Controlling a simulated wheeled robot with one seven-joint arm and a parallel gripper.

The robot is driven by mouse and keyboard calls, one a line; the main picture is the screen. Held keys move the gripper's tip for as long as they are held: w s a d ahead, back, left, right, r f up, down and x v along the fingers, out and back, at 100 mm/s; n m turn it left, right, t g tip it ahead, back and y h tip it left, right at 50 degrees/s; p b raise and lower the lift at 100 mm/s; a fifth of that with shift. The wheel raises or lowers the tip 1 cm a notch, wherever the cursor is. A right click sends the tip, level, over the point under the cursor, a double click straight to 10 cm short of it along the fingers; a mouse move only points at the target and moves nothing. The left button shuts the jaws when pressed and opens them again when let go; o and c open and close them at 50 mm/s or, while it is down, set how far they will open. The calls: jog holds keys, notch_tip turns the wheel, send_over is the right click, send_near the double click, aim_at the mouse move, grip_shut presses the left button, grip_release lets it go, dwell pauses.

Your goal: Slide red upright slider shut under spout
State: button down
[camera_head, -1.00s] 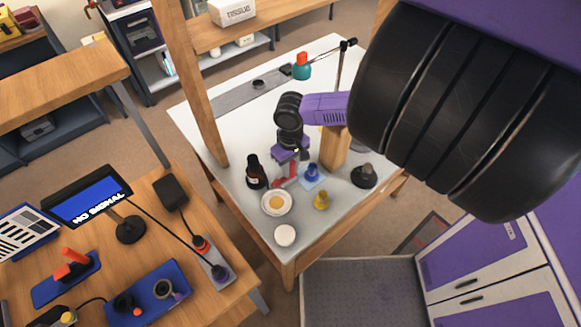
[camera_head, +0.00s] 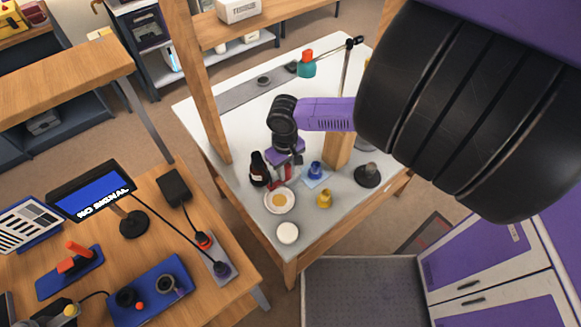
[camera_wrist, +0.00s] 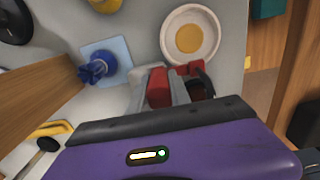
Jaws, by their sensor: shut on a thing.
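My gripper (camera_head: 285,163) is low over the white table and shut on the red upright slider (camera_wrist: 158,88), which stands between its two fingers (camera_wrist: 157,92) in the wrist view. A second red part (camera_wrist: 190,68) shows just right of the fingers, near the dark bottle. In the head view the red pieces (camera_head: 281,180) are mostly hidden below my gripper. A shallow cream dish with a yellow centre (camera_wrist: 190,37) lies just beyond the fingers. I cannot make out the spout clearly, nor how much gap is left under it.
A dark bottle (camera_head: 258,170) stands close left of my gripper. A blue knobbed piece (camera_head: 315,170) on a pale blue pad, a yellow piece (camera_head: 325,198) and a wooden post (camera_head: 338,150) stand to the right. A white disc (camera_head: 288,233) lies near the front corner.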

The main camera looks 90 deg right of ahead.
jog(key=c, duration=1.2)
grip_release()
jog(key=shift+w+a, duration=0.2)
jog(key=shift+w, duration=0.05)
jog(key=shift+r, duration=0.1)
notch_tip(320, 180, up, 8)
jog(key=shift+f+b, duration=0.15)
jog(key=shift+b, duration=0.15)
jog(key=shift+s, duration=0.1)
